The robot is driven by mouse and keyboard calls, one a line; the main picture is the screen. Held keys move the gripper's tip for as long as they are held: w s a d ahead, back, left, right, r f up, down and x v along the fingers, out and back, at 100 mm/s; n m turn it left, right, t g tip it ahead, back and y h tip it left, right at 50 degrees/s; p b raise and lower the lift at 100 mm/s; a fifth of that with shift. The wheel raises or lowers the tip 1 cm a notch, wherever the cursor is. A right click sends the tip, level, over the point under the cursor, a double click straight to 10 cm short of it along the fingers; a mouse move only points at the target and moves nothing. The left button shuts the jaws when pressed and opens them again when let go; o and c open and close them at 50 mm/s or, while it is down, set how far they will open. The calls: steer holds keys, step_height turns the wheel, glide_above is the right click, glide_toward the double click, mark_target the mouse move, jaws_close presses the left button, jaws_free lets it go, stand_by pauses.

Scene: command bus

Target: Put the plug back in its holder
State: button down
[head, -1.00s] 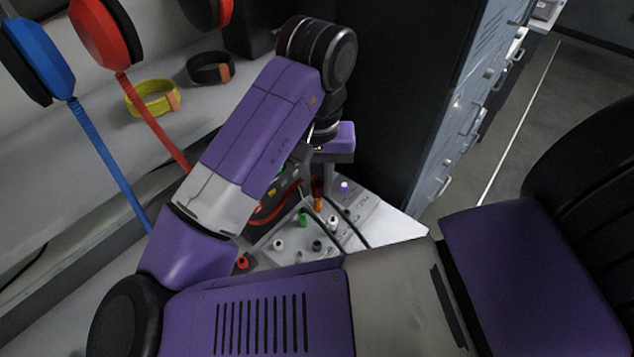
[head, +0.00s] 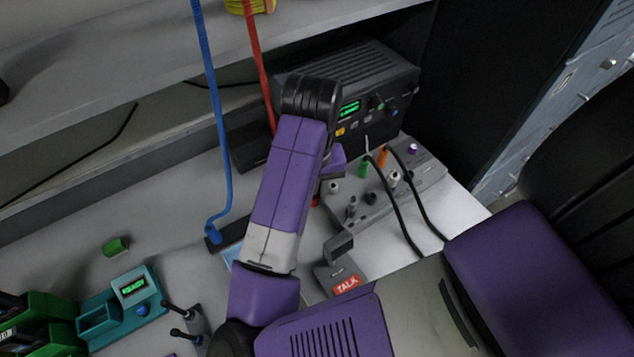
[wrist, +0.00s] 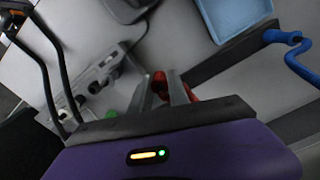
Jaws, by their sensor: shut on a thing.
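In the wrist view my gripper (wrist: 168,90) is shut on a small red plug (wrist: 160,84), which shows between and beside the fingers. In the head view my arm hides the fingertips and most of what they hold. A grey jack panel (head: 425,165) lies just right of the arm, and its edge shows at left in the wrist view (wrist: 98,78). It carries a green plug (head: 363,169), an orange plug (head: 383,156) and a white plug (head: 394,180). I cannot tell which fixture is the plug's holder.
A black radio unit (head: 375,85) stands behind the panel. A blue cord (head: 219,130) and a red cord (head: 258,65) hang left of my arm. A talk switch (head: 345,285) sits below the panel. Black cables (head: 400,215) cross the panel's right front. The counter left of the arm is partly clear.

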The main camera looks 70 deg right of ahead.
steer(key=shift+w+d+f+b, duration=0.3)
steer(key=shift+w+d+b, duration=0.1)
steer(key=shift+w, duration=0.6)
steer(key=shift+w+d+f+b, duration=0.25)
steer(key=shift+w+d+b, duration=0.2)
steer(key=shift+w, duration=0.6)
steer(key=shift+w+d+f+b, duration=0.3)
steer(key=shift+w+d+b, duration=0.1)
steer(key=shift+w, duration=0.6)
steer(key=shift+w+d+f, duration=0.3)
steer(key=shift+w+f, duration=0.15)
steer(key=shift+f, duration=1.25)
stand_by(0.8)
steer(key=c, duration=1.2)
jaws_free()
steer(key=shift+o, duration=0.2)
